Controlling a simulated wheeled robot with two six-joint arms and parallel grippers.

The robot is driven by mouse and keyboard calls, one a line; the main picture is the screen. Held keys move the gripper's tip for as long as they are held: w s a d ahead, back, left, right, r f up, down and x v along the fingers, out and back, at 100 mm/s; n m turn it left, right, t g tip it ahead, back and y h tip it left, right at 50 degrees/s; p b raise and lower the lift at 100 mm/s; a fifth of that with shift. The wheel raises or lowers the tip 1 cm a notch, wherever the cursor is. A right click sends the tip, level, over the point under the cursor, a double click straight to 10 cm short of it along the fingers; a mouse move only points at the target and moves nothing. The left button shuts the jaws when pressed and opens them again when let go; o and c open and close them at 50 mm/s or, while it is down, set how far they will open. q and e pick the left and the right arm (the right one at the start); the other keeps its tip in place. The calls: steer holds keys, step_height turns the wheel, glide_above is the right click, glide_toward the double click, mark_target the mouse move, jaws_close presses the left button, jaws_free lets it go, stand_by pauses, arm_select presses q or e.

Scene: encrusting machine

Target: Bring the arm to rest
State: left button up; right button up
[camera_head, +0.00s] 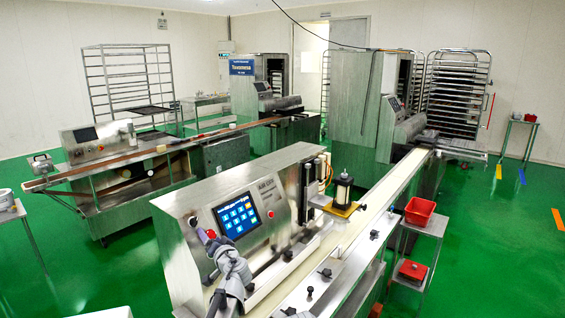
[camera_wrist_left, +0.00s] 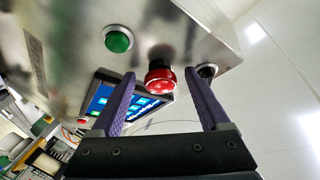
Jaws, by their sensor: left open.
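My left gripper (camera_head: 204,232) is in front of the left side of the steel machine's front panel (camera_head: 185,262). In the left wrist view its two purple fingers (camera_wrist_left: 158,76) are spread apart with nothing held between them. A red button (camera_wrist_left: 160,82) shows in the gap between the fingers, with a green button (camera_wrist_left: 118,39) to its left. Whether a finger touches the panel cannot be told. The rest of my left arm below the wrist runs out of sight at the bottom. My right gripper is not in view.
The machine's touchscreen (camera_head: 237,216) is lit just right of my gripper. A conveyor (camera_head: 375,205) runs away to the right, beside a small stand with a red bin (camera_head: 419,211). Another machine line (camera_head: 130,165) stands at the left. Green floor (camera_head: 95,275) is open between.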

arm_select(q)
steer(key=p+v, duration=0.1)
steer(key=v, duration=0.7)
steer(key=b+x, duration=0.1)
steer(key=x, duration=0.7)
steer(key=shift+w+a+f, duration=0.1)
steer(key=shift+w, duration=0.2)
steer(key=shift+s+f+n+b, duration=0.1)
steer(key=shift+s+n+b, duration=0.1)
steer(key=shift+n+b, duration=0.3)
steer(key=n+y, duration=0.1)
steer(key=n+b, duration=0.1)
steer(key=shift+d+n+y, duration=0.25)
steer(key=shift+n+y, duration=0.15)
steer(key=n+g+y, duration=0.1)
steer(key=n, duration=0.2)
steer(key=n+y+b, duration=0.1)
steer(key=n, duration=0.2)
steer(key=shift+w+d+g+y, duration=0.1)
steer(key=shift+w+g+y, duration=0.1)
steer(key=shift+g+y, duration=0.2)
steer(key=s+a+v, duration=0.1)
steer(key=v, duration=0.8)
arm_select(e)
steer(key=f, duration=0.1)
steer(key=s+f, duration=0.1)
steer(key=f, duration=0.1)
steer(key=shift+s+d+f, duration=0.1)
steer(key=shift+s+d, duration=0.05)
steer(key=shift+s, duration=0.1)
